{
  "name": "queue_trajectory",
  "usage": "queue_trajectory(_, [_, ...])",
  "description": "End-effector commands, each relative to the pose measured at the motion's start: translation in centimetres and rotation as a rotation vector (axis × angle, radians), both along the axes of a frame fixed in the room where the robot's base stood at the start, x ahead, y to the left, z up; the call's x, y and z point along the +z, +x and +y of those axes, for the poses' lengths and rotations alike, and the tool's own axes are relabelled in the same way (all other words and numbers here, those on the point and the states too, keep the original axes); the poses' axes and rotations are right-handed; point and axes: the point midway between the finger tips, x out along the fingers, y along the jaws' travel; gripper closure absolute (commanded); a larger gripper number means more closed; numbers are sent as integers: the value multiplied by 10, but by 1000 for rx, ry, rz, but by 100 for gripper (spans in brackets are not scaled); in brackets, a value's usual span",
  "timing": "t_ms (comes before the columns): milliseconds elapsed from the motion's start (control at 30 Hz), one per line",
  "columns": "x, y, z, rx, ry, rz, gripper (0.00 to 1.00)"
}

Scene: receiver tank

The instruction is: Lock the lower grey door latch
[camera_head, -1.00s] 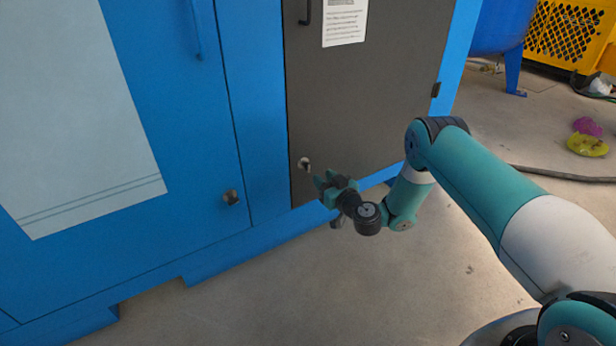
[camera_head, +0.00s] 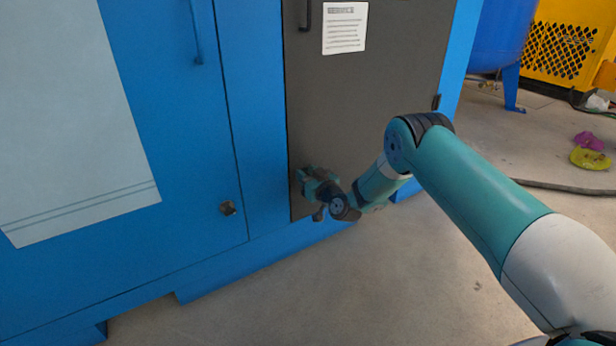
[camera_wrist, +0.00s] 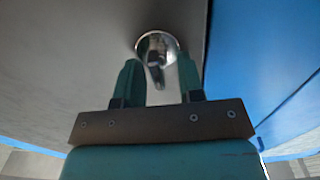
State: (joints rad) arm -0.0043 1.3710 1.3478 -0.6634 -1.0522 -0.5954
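The grey door (camera_head: 375,110) stands in the blue cabinet, and it also fills much of the wrist view (camera_wrist: 60,50). Its lower latch (camera_wrist: 157,50) is a round shiny metal piece with a small tab pointing downward. My gripper (camera_wrist: 157,80) is open, with a teal finger on each side of the latch's lower part; I cannot tell whether either finger touches it. In the head view my gripper (camera_head: 303,178) is at the door's lower left corner and hides the latch.
A dark handle (camera_head: 305,14) and a paper notice (camera_head: 344,28) are higher on the grey door. The floor (camera_head: 400,290) below is clear. A hose (camera_head: 565,187) lies at right.

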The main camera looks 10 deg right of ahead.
Motion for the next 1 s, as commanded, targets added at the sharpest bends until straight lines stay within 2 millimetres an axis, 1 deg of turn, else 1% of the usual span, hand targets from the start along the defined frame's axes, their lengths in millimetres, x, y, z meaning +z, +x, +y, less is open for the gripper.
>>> queue_trajectory(133, [0,0,0,0,0,0,65])
queue_trajectory(167, [0,0,0,0,0,0,72])
queue_trajectory(200, [0,0,0,0,0,0,81])
queue_trajectory(267, [0,0,0,0,-1,0,95])
queue_trajectory(300, [0,0,0,0,-1,0,100])
queue_trajectory(667, [0,0,-1,0,40,14,100])
queue_trajectory(867, [0,0,-3,-1,145,49,100])
queue_trajectory(1000, [0,1,-4,-1,255,84,100])
